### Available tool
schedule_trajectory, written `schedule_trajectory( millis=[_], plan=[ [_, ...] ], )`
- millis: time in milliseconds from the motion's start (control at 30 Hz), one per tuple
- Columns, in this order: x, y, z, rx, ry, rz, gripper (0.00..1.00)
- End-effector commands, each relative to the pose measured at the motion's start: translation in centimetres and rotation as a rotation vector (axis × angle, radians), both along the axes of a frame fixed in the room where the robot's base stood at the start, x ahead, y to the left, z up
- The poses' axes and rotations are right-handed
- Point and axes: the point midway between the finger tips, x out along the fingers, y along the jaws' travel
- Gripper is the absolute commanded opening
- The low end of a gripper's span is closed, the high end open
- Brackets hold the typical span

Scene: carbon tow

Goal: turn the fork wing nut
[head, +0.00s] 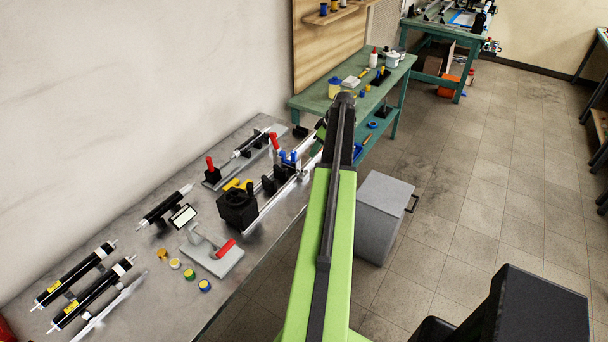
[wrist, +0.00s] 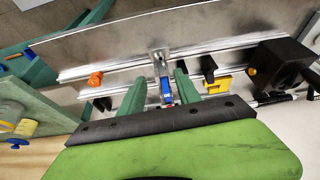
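In the wrist view a silver upright fork (wrist: 160,62) stands on the rails, with a small blue part (wrist: 166,88) low on it that looks like the wing nut. In the head view blue winged parts (head: 290,158) show on the bench fixture, just left of my arm; I cannot tell which is the fork's nut. My gripper (wrist: 157,88) is open, its two green fingers apart with the blue part between them, nearer the right finger. I see no clear contact. In the head view my arm hides most of the gripper.
A black box with a knob (head: 238,208) stands on the grey bench (head: 215,300) beside the rails. It also shows at right in the wrist view (wrist: 270,68). Yellow parts (wrist: 216,84) and an orange knob (wrist: 96,79) flank the fork. A grey cabinet (head: 382,215) stands right of my arm.

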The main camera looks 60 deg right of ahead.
Motion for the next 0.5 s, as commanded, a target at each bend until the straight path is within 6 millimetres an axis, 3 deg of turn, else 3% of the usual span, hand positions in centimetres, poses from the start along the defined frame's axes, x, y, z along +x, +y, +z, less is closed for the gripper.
schedule_trajectory(
  millis=[33,500],
  plan=[
    [0.4,0.0,-2.0,0.0,0.0,0.001,0.39],
    [4.5,0.2,-11.7,0.001,0.0,0.001,0.39]
  ],
)
